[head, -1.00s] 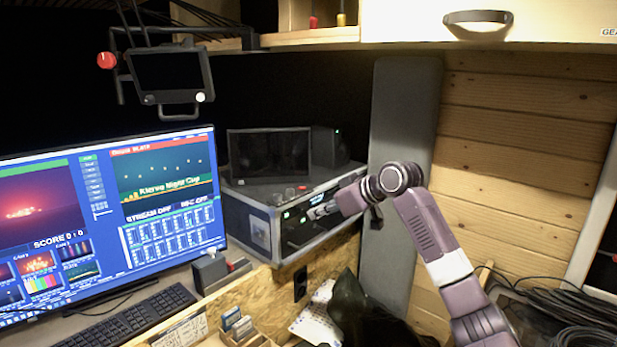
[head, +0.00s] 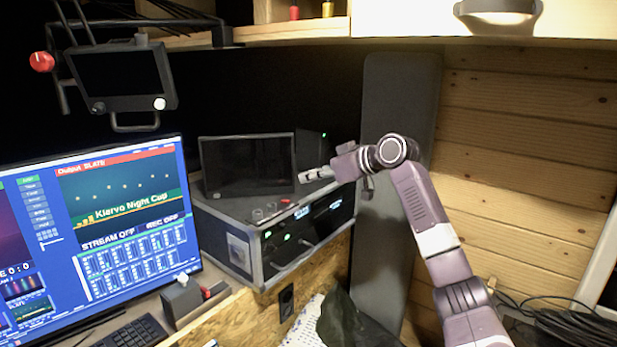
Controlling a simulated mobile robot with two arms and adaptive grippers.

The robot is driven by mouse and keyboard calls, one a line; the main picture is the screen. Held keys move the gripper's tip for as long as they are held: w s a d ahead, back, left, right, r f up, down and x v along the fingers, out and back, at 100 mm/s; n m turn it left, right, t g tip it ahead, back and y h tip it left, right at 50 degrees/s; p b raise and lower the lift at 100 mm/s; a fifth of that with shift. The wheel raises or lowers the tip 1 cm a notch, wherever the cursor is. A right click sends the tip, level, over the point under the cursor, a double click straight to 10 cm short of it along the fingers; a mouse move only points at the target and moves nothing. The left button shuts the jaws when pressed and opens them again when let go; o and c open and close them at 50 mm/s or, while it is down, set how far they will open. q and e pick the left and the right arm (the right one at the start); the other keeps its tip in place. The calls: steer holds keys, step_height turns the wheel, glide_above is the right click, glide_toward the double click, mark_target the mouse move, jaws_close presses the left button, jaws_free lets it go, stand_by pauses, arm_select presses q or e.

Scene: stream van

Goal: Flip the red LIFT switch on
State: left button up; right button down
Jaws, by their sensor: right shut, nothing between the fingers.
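My right gripper (head: 304,177) is shut and empty, and it points left above the right part of the black equipment case (head: 246,250). A small red part (head: 286,201) shows on the case's top near its front edge, below and left of the fingertips. A second red part (head: 207,293) sits by a small grey box (head: 182,299) on the desk, well away from the gripper. No LIFT label is readable, so I cannot tell which red part is the switch or how it is set. My left gripper is not in view.
A dark screen (head: 247,163) stands on the case, just left of the fingertips. A large monitor (head: 122,225) and a keyboard (head: 130,333) are at the left. A small hanging screen (head: 118,80) is at the upper left. Cables (head: 565,320) lie at the lower right.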

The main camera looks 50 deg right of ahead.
steer(key=p, duration=0.3)
glide_above(292, 206)
steer(key=shift+s+f, duration=0.3)
steer(key=shift+f, duration=0.5)
steer(key=shift+x, duration=0.9)
steer(key=f, duration=0.2)
steer(key=shift+s+f+p, duration=0.25)
steer(key=shift+f+p, duration=0.1)
steer(key=shift+s+d+f+p, duration=0.1)
steer(key=shift+s+f+p, duration=0.25)
steer(key=shift+f, duration=0.35)
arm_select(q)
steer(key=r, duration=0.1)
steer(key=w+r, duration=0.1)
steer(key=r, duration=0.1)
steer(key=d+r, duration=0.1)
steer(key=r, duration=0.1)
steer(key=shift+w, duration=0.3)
arm_select(e)
steer(key=shift+f, duration=0.2)
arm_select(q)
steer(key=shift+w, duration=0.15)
arm_select(e)
steer(key=shift+w, duration=0.1)
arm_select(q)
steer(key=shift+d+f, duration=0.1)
